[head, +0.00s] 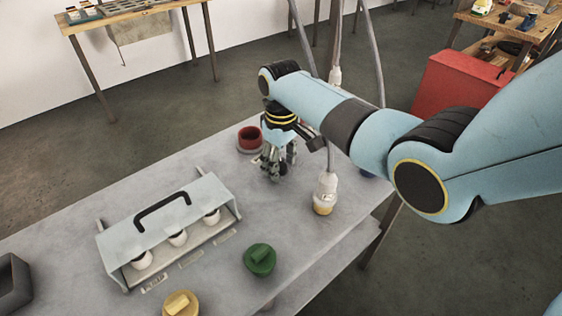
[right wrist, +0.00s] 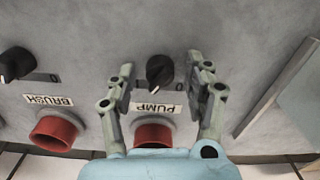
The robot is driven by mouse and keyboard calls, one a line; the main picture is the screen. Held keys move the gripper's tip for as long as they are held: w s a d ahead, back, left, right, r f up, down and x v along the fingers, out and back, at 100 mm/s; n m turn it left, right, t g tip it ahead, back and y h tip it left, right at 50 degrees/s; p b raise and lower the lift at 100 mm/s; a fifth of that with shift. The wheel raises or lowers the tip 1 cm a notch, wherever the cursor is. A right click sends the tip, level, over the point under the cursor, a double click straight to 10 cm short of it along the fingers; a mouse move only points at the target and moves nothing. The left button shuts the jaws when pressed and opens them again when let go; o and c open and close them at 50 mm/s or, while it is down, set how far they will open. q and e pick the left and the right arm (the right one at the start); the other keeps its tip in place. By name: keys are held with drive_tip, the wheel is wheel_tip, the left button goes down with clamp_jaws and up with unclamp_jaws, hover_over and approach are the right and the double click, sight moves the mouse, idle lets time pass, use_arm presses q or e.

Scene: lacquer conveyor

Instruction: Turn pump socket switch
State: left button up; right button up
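The pump switch (right wrist: 160,72) is a black knob with a light pointer line, on the grey panel in the right wrist view. A PUMP label (right wrist: 155,107), upside down in this view, and a red socket (right wrist: 153,134) sit below it. My right gripper (right wrist: 161,64) is open, one finger on each side of the knob; whether either touches it cannot be told. In the head view my right gripper (head: 276,170) points down at the grey table and hides the switch. My left gripper is not in view.
The black brush switch (right wrist: 16,64) and its red socket (right wrist: 55,132) lie left of the pump switch. In the head view, a red socket (head: 249,144), a cabled plug (head: 325,194), a handled metal box (head: 150,237) and green (head: 259,260) and yellow (head: 181,304) pieces stand on the table.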

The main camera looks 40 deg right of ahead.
drive_tip(key=c, duration=0.4)
clamp_jaws()
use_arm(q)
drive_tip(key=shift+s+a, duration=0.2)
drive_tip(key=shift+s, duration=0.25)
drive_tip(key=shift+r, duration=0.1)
use_arm(e)
drive_tip(key=shift+n+p, duration=0.45)
drive_tip(key=shift+n, duration=0.05)
drive_tip(key=n+p, duration=0.2)
drive_tip(key=n, duration=0.2)
drive_tip(key=shift+r, duration=0.1)
drive_tip(key=n+p, duration=0.1)
drive_tip(key=n, duration=0.2)
drive_tip(key=shift+n+p, duration=0.3)
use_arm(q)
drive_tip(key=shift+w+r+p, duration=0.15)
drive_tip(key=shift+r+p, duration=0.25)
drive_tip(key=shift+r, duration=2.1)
use_arm(e)
drive_tip(key=shift+n, duration=1.7)
